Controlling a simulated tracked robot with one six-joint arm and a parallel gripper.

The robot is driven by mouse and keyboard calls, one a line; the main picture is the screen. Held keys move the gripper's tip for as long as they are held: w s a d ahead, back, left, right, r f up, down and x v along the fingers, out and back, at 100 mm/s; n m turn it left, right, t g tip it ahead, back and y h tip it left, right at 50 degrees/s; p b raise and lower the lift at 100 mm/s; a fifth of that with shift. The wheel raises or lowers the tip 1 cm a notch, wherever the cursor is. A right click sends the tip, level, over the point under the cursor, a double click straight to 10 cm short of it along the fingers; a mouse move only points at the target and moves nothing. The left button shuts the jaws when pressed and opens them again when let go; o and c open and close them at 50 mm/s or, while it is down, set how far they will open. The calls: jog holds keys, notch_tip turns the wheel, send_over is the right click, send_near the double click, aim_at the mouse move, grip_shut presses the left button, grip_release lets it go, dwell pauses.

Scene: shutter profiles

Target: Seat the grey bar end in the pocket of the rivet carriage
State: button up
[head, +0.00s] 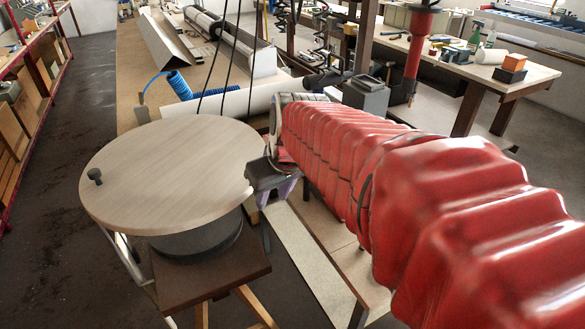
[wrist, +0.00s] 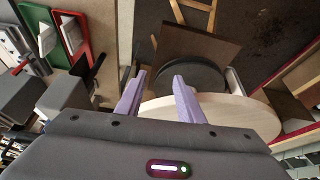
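My gripper (head: 275,185) is beside the right edge of a round pale wooden disc (head: 165,170). In the wrist view its two purple fingers (wrist: 158,97) stand apart with nothing visibly held between them. The disc (wrist: 235,115) shows behind and right of the fingers; I cannot tell whether they touch it. I cannot make out for certain a grey bar end or a rivet carriage with a pocket. A grey box-shaped block (head: 366,98) with a raised top stands beyond my red-sleeved arm, which hides much of the right side.
The disc rests on a dark drum (head: 200,243) on a brown-topped stool (head: 225,275). A workbench behind holds a blue coiled hose (head: 180,85), a pale roll (head: 235,101) and long profiles. Red shelving (head: 40,90) stands left. Floor is clear between shelving and disc.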

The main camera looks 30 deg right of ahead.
jog(key=w+d+f, duration=0.1)
jog(key=d+f, duration=0.3)
jog(key=d, duration=1)
jog(key=w+d+f+m, duration=0.1)
jog(key=d+f, duration=0.4)
jog(key=d, duration=1)
jog(key=shift+w+f, duration=0.2)
jog(key=shift+w, duration=0.35)
jog(key=shift+w, duration=0.1)
jog(key=shift+x, duration=4.3)
jog(key=shift+x, duration=2.6)
jog(key=shift+d, duration=0.1)
